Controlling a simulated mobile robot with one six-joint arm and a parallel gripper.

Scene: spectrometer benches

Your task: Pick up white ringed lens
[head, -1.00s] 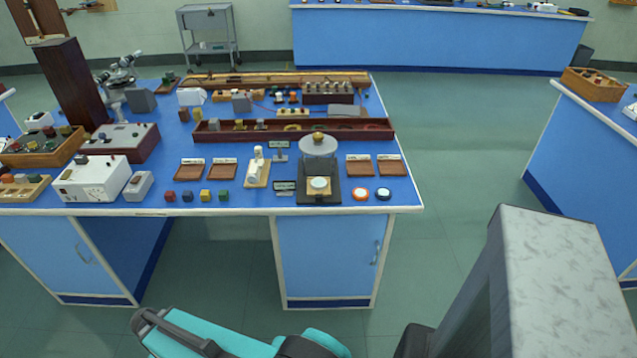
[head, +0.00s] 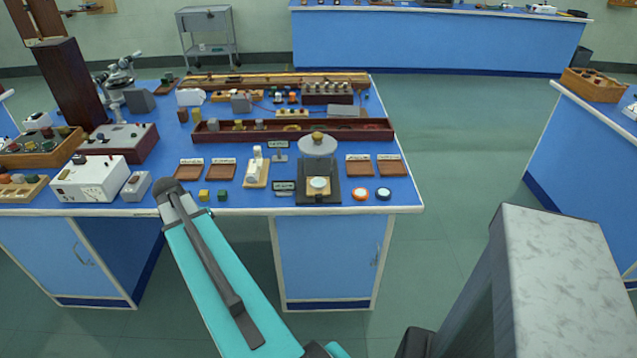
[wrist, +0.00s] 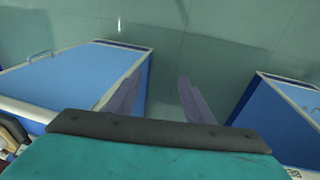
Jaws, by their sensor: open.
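Near the front edge of the blue bench lie an orange-ringed disc (head: 360,194) and a dark-ringed disc (head: 383,194), both with pale centres. To their left, a pale round disc (head: 318,184) sits on a tan block on a black base (head: 333,197). It may be the white ringed lens, but its rim is too small to tell. My gripper (wrist: 159,80) shows in the wrist view with two fingers apart and nothing between them. It faces the floor and blue cabinets, away from these discs. The gripper itself cannot be made out in the head view.
Red-brown trays (head: 222,169), a white stand piece (head: 255,170), a grey round plate (head: 317,145) and a long dark-red trough (head: 340,130) crowd the bench. A white box (head: 88,180) stands front left. Green floor (head: 450,150) is clear right of the bench.

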